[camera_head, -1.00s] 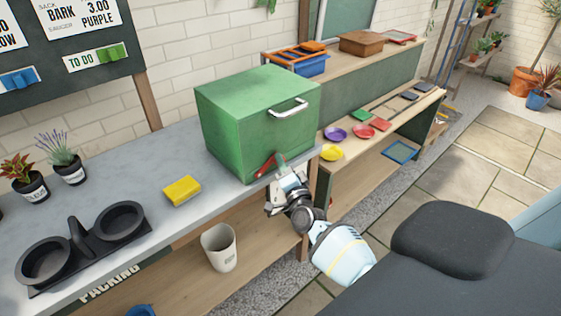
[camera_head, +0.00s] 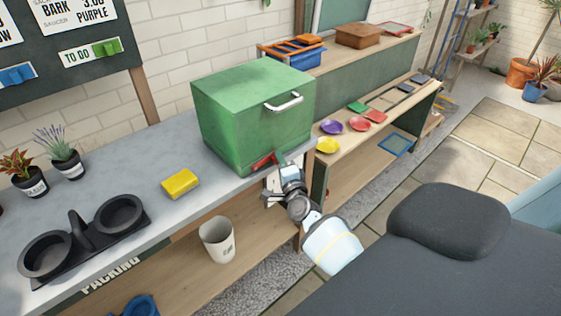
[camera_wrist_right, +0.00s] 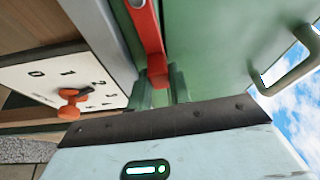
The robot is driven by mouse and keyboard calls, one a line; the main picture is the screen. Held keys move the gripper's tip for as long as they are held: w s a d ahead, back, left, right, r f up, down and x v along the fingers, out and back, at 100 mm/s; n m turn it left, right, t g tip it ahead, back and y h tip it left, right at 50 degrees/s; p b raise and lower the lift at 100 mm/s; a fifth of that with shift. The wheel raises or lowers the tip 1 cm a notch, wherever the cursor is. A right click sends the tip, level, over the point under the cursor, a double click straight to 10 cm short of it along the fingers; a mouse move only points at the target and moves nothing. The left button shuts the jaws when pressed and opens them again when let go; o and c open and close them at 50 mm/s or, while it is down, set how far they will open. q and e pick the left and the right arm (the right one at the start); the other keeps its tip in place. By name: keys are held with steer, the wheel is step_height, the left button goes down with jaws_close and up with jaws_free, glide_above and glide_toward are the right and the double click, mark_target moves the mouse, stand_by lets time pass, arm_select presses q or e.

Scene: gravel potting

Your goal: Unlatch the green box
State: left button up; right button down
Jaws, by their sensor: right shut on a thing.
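The green box (camera_head: 250,118) stands shut at the right end of the grey bench, with a pale handle (camera_head: 284,102) high on its right face. A red latch lever (camera_head: 263,160) is low at its near corner. My right gripper (camera_head: 274,166) is at that corner, shut on the lever. In the right wrist view the red lever (camera_wrist_right: 150,42) runs down to my right gripper's fingers (camera_wrist_right: 166,86), and its lower end is between them. The green box wall (camera_wrist_right: 215,45) fills the view behind. My left gripper is not in view.
A white numbered plate (camera_wrist_right: 62,78) with an orange knob (camera_wrist_right: 72,102) is close beside the gripper. A yellow block (camera_head: 180,183), a black double holder (camera_head: 85,240) and potted plants (camera_head: 62,155) are on the bench. Saucers (camera_head: 331,126) lie on the shelf beyond.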

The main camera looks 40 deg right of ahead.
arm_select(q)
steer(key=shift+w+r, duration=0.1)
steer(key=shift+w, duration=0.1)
arm_select(e)
steer(key=c, duration=1.3)
jaws_free()
steer(key=shift+s, duration=0.1)
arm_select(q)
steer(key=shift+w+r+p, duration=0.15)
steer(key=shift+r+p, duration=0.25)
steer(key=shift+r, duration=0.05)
arm_select(e)
steer(key=shift+v, duration=3.85)
